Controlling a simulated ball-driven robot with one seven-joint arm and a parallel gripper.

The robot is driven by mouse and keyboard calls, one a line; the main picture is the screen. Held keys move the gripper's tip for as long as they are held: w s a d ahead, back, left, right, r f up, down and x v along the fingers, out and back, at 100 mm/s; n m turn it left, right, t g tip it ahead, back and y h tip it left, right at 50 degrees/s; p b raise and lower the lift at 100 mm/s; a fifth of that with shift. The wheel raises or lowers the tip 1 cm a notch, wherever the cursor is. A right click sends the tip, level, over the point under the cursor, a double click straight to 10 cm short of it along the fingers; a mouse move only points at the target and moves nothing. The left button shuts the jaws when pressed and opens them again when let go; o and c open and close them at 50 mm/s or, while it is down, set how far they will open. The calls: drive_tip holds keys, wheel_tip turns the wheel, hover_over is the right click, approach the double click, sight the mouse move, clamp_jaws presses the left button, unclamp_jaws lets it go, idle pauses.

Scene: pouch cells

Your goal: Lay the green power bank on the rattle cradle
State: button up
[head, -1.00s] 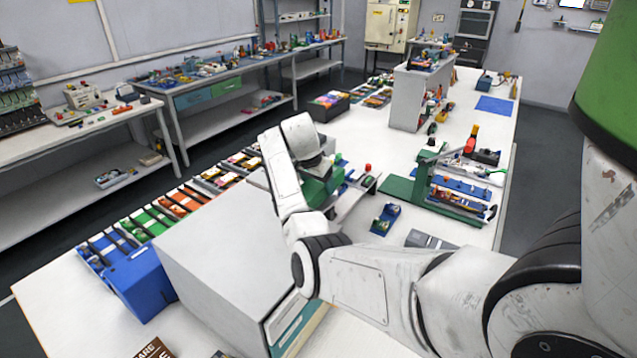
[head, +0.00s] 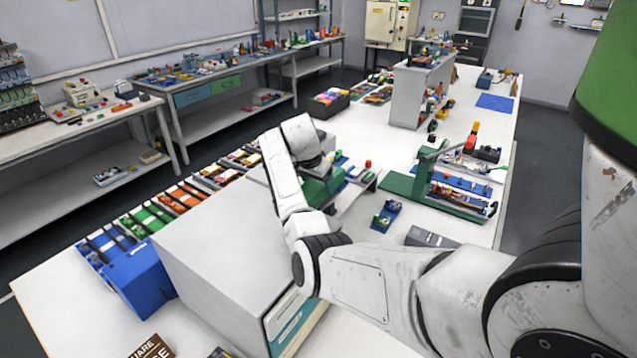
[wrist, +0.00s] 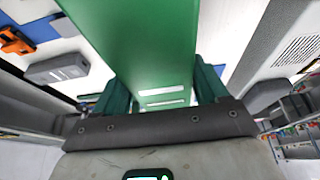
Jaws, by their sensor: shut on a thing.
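The green power bank shows as a flat green slab (wrist: 150,35) filling the upper middle of the wrist view, with two pale marks near its lower end. My gripper (wrist: 162,88) has one dark green finger on each side of it and is shut on it. In the head view my gripper (head: 320,188) is beyond the pale grey box, above the long white table; the power bank cannot be told from the green fingers there. I cannot tell for sure which fixture is the rattle cradle. A small blue holder (head: 386,215) stands right of my gripper.
The large pale grey box (head: 215,255) stands close, in front of my gripper. A green-based fixture (head: 400,184) with a lever stands to the right. Coloured trays (head: 150,218) line the table's left edge. Bare white table lies beyond my gripper (head: 375,135).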

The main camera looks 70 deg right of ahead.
drive_tip(key=shift+f+b, duration=0.3)
drive_tip(key=shift+f, duration=0.15)
drive_tip(key=o, duration=1.4)
drive_tip(key=b+v, duration=0.2)
drive_tip(key=v, duration=0.8)
drive_tip(key=shift+a+r, duration=0.1)
drive_tip(key=shift+r, duration=0.25)
